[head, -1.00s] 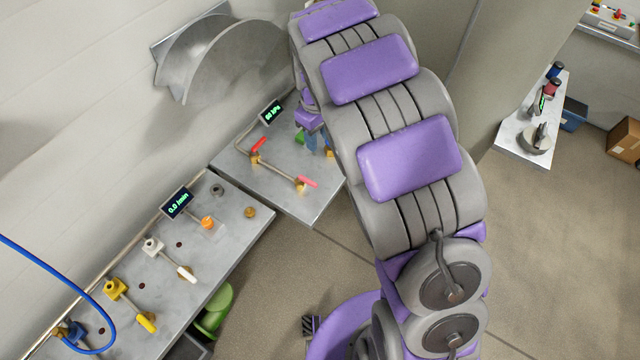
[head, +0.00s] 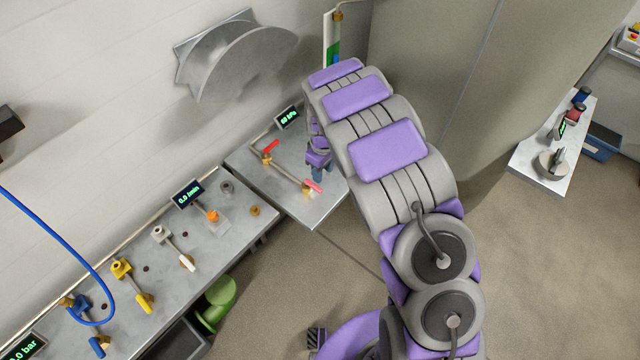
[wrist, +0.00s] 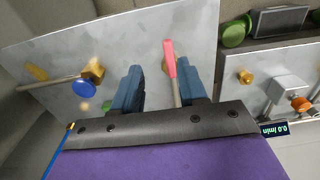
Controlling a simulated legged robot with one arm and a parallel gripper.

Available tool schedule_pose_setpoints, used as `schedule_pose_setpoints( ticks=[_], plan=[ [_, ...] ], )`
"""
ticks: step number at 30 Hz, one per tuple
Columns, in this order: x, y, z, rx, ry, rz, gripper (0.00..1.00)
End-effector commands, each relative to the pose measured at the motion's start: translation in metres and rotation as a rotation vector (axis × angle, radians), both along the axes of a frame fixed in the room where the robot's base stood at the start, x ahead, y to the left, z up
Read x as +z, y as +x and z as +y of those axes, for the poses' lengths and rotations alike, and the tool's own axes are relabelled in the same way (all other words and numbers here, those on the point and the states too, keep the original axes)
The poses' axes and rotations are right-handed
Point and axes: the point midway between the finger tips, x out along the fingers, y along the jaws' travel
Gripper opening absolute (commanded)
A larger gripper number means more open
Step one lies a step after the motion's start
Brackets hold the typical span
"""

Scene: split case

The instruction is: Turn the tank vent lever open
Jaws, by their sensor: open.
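A pink-handled lever (head: 313,187) sits on a brass fitting at the front of the small grey bench. In the wrist view the pink lever (wrist: 169,58) shows between my fingers, nearer the right one. A red-handled lever (head: 271,147) stands farther back on the same pipe. No readable label shows which one is the tank vent lever. My gripper (wrist: 160,82) is open, with blue fingers, over the bench. In the head view my gripper (head: 317,170) is just above the pink lever, partly hidden by my arm. I cannot tell whether it touches.
A small display (head: 287,118) stands at the bench's back. A longer bench (head: 215,250) at left carries orange, white, yellow and blue levers. A blue hose (head: 60,235) hangs at left. A blue round knob (wrist: 83,89) shows left of my fingers. Open floor lies right of the benches.

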Motion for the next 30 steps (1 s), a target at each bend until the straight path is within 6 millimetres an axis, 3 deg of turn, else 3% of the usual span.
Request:
schedule_pose_setpoints(
  ticks=[6, 10, 18, 24, 30],
  plan=[
    [-0.045, -0.001, 0.015, 0.006, -0.015, 0.004, 0.43],
    [-0.061, 0.0, 0.016, 0.004, -0.014, 0.0, 0.43],
    [-0.07, -0.001, 0.001, 0.002, 0.001, -0.001, 0.43],
    [-0.071, 0.0, 0.004, 0.003, -0.002, -0.001, 0.43],
    [-0.072, 0.0, 0.014, 0.005, -0.012, -0.003, 0.24]
  ],
)
